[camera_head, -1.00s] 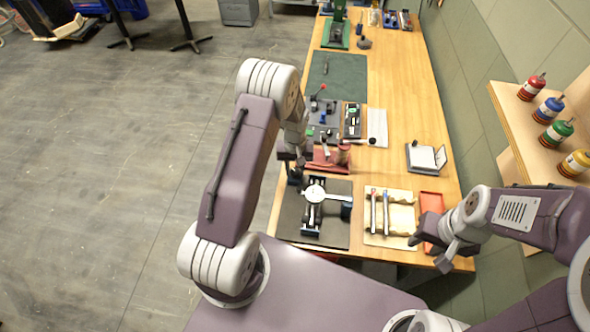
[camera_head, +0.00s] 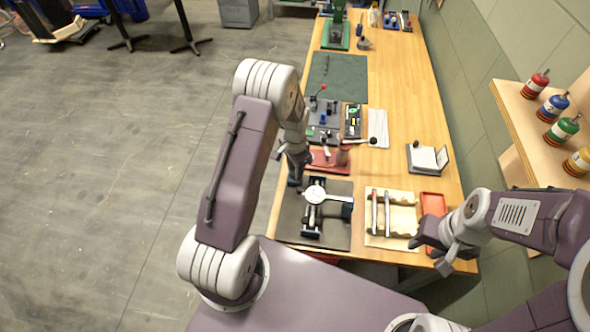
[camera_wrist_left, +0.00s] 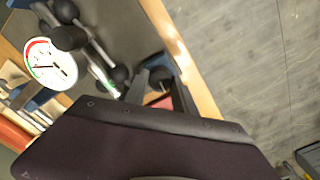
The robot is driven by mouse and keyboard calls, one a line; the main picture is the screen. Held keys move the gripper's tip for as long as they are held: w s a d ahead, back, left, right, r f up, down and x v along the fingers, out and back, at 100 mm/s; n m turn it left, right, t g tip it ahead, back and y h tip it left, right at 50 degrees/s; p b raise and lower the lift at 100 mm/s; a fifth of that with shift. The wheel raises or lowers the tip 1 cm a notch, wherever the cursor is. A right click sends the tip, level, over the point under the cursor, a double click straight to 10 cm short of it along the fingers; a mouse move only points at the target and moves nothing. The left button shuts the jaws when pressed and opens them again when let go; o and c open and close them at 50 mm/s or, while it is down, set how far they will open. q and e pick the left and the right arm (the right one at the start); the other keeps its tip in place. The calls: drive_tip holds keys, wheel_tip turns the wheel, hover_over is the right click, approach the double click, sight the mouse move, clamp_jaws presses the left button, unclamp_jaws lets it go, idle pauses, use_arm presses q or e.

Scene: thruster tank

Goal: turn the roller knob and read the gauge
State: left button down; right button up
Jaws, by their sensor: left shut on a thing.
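The round white gauge (camera_head: 314,194) sits on a blue-and-black fixture (camera_head: 311,217) on a dark mat. In the left wrist view the gauge dial (camera_wrist_left: 50,62) faces the camera, with a red arc and a thin needle; its figures are too small to read. My left gripper (camera_head: 297,181) is at the fixture's far left end. In the left wrist view it (camera_wrist_left: 146,88) is shut on a dark round knob (camera_wrist_left: 158,98), mostly hidden by the finger and wrist. My right gripper (camera_head: 428,254) is open and empty near the table's front right corner.
A tan tray (camera_head: 404,240) with two slim tools lies right of the mat, with a red tray (camera_head: 433,205) beyond it. A red stand (camera_head: 330,160) is just behind the fixture. A shelf (camera_head: 515,105) with coloured bottles is at the right.

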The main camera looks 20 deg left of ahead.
use_arm(q)
drive_tip(key=m, duration=0.4)
drive_tip(key=shift+w+r+m, duration=0.1)
drive_tip(key=shift+w+m, duration=0.1)
drive_tip(key=shift+m, duration=0.1)
drive_tip(key=m, duration=0.4)
drive_tip(key=shift+m+b, duration=0.3)
drive_tip(key=m, duration=0.4)
drive_tip(key=shift+m, duration=2.4)
drive_tip(key=c, duration=1.1)
unclamp_jaws()
drive_tip(key=shift+o, duration=0.4)
drive_tip(key=shift+s, duration=0.15)
